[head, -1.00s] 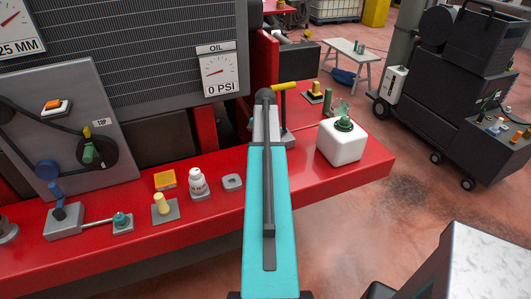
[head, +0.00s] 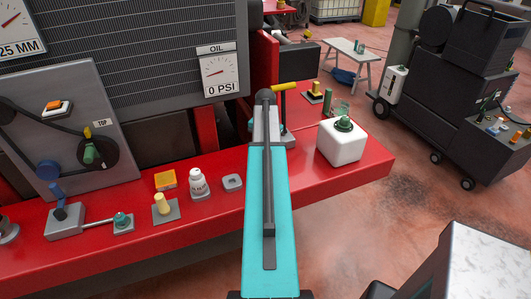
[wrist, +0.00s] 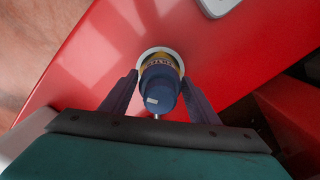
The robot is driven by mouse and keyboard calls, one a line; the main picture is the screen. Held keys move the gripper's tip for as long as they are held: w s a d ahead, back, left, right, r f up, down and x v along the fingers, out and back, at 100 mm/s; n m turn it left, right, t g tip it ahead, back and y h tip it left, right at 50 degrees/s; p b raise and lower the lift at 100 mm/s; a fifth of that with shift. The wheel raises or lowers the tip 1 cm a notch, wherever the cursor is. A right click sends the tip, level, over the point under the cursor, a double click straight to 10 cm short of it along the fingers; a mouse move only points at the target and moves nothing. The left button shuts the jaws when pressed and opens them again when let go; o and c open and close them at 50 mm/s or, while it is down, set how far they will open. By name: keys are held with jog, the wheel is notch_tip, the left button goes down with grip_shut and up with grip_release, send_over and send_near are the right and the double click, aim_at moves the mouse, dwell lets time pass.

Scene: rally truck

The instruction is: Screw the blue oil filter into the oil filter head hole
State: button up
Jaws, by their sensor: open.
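In the wrist view a dark blue capped cylinder, which looks like the blue oil filter (wrist: 157,90), lies between the jaws. My gripper (wrist: 158,78) is open, one dark finger on each side of the blue part, with narrow gaps showing. A pale ring with a yellowish lettered inside (wrist: 160,63) surrounds or lies behind its far end; I cannot tell whether the two are joined. In the head view my teal arm hides this spot, and neither the gripper nor the filter shows clearly. I cannot make out the filter head hole.
The red bench (head: 225,215) carries a white jug (head: 342,145) right of my arm. A white bottle (head: 198,184), a yellow-topped part (head: 163,206) and a grey nut (head: 232,182) stand left of it. A dark post with a yellow handle (head: 286,86) rises behind.

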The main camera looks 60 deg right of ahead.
dwell(0.4)
jog(key=shift+n, duration=0.9)
jog(key=shift+n, duration=0.8)
jog(key=shift+n+p, duration=0.3)
jog(key=shift+n, duration=0.6)
jog(key=shift+n, duration=0.9)
